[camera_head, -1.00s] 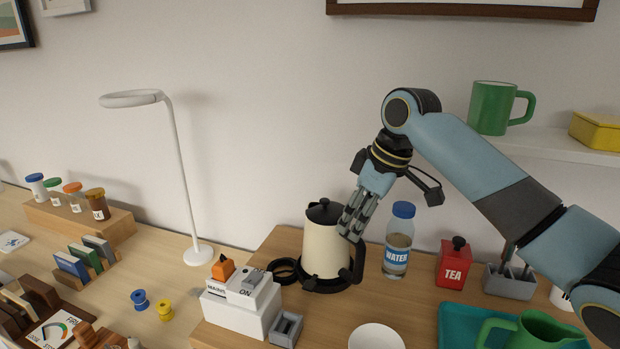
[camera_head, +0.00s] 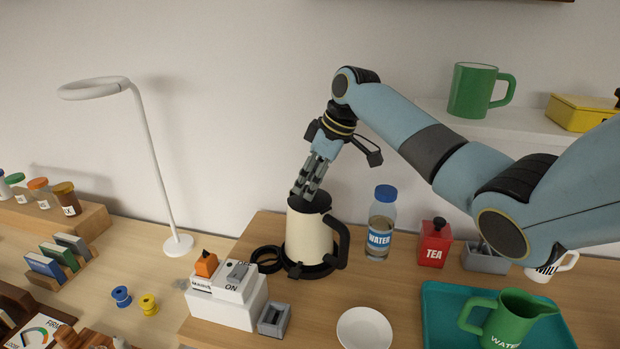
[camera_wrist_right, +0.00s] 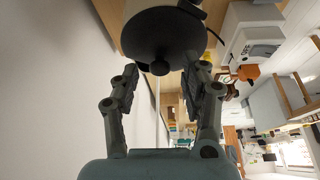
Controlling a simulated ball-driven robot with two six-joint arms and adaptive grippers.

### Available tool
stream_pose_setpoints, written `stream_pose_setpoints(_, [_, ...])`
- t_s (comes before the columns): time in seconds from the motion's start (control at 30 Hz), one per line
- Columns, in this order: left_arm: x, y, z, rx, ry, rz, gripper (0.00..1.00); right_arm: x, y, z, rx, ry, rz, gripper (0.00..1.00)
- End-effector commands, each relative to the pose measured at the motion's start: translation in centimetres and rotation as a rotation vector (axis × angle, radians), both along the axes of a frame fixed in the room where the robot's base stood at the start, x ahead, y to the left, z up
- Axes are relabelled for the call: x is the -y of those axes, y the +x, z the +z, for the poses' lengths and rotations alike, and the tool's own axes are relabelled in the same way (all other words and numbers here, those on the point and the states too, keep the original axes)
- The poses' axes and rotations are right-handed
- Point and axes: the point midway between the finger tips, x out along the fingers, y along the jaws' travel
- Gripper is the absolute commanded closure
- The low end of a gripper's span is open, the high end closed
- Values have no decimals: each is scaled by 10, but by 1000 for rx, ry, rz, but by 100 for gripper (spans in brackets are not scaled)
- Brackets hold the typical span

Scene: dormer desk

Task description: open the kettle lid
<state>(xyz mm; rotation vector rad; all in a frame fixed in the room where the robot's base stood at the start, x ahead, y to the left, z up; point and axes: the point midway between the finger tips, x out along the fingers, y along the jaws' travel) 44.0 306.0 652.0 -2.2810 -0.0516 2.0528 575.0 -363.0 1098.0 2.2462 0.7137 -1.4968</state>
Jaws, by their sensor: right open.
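The kettle (camera_head: 308,240) is cream with a black handle (camera_head: 342,245) on its right side, and it stands upright on a black base. Its dark lid (camera_head: 320,199) is on top, partly hidden by my right gripper in the head view. In the right wrist view the round dark lid (camera_wrist_right: 180,33) and its knob (camera_wrist_right: 160,67) show. My right gripper (camera_head: 300,192) is open just above the lid, pointing down. In the right wrist view its two fingers (camera_wrist_right: 162,78) stand either side of the knob, apart from it. My left gripper is not in view.
A water bottle (camera_head: 380,225) and red tea tin (camera_head: 434,243) stand right of the kettle. A white switch box (camera_head: 228,300) is at its front left. A white dish (camera_head: 364,329) and teal tray (camera_head: 437,310) with a green jug (camera_head: 510,322) are in front.

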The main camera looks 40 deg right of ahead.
Motion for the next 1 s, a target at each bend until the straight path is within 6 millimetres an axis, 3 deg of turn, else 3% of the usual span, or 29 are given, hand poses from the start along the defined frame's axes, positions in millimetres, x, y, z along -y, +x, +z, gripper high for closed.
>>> stream_pose_setpoints(0.3, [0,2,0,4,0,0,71,-1,1,-3,0,0,1,56])
stream_pose_setpoints(0.63, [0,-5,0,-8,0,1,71,-1,1,-2,0,0,0,99])
stream_pose_setpoints(1.0, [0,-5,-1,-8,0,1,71,-1,1,-3,2,0,1,100])
